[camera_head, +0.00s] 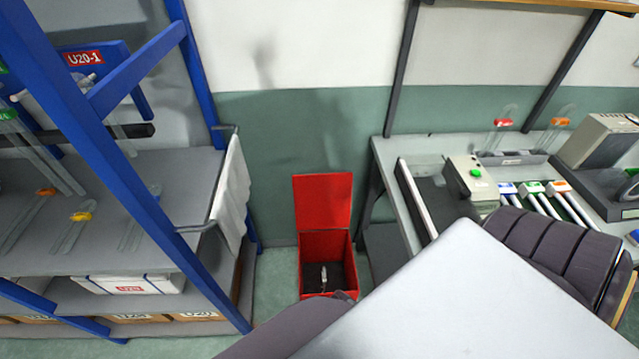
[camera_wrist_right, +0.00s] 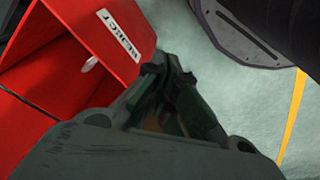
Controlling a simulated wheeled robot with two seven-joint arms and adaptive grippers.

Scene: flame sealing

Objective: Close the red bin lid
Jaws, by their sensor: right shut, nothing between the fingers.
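The red bin (camera_head: 304,262) stands on the floor against the wall in the head view. Its red lid (camera_head: 323,200) is open and stands upright at the back rim. A small pale item (camera_head: 323,276) lies inside on the dark bottom. In the right wrist view, the bin (camera_wrist_right: 128,58) fills the upper left, with a white "REJECT" label on one wall. My right gripper (camera_wrist_right: 168,72) is shut and empty beside that labelled wall; I cannot tell whether it touches. My left gripper is not in view.
A blue-framed rack (camera_head: 150,215) with a towel (camera_head: 231,187) stands left of the bin. A grey workbench (camera_head: 388,165) with devices stands right. Green floor shows around the bin. The right wrist view shows a yellow floor line (camera_wrist_right: 292,115) and a dark rounded object at upper right.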

